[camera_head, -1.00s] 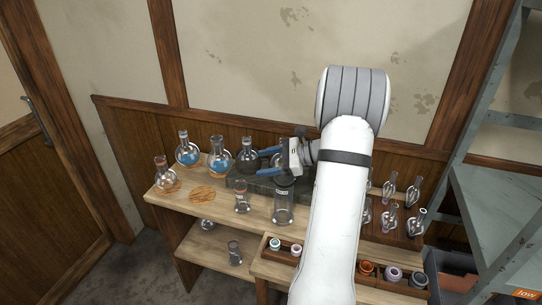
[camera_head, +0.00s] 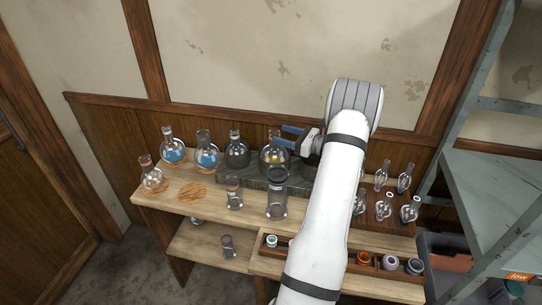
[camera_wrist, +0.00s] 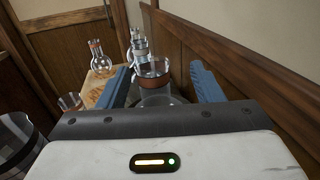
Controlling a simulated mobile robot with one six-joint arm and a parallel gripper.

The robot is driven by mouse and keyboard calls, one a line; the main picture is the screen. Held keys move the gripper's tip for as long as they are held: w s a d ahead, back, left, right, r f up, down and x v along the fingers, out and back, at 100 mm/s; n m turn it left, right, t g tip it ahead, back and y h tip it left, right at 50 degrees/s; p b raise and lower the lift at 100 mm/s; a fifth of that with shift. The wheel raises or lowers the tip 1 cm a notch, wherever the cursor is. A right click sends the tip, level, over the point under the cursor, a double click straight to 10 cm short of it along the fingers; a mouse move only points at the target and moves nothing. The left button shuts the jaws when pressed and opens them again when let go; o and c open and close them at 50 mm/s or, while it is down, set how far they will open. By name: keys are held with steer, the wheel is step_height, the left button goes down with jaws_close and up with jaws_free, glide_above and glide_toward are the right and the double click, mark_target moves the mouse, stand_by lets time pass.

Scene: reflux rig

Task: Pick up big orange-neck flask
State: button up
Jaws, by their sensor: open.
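A big round flask with yellow liquid (camera_head: 274,159) stands on the dark stone block in the head view, just below and left of my fingertips. My gripper (camera_head: 278,134) is open, with its blue fingers pointing left at the height of this flask's neck. In the wrist view a glass neck with an orange-brown band (camera_wrist: 153,83) shows between the open fingers of my gripper (camera_wrist: 161,68), apparently this flask's; I cannot tell contact. Another round flask with an orange-banded neck (camera_head: 153,180) stands at the shelf's left end; it also shows in the wrist view (camera_wrist: 99,62).
Two flasks with blue liquid (camera_head: 172,151) (camera_head: 207,156) and a dark flask (camera_head: 237,154) stand left along the back. Clear glass vessels (camera_head: 277,198) (camera_head: 233,194) stand in front. The wooden wall is close behind. Smaller glassware stands right, beyond my arm.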

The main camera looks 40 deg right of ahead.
mark_target(270, 132)
steer(key=p+x, duration=0.1)
steer(key=x, duration=0.1)
steer(key=p+x, duration=0.1)
steer(key=x, duration=0.2)
steer(key=shift+w+a, duration=0.15)
steer(key=shift+a, duration=0.3)
steer(key=shift+c, duration=0.2)
jaws_close()
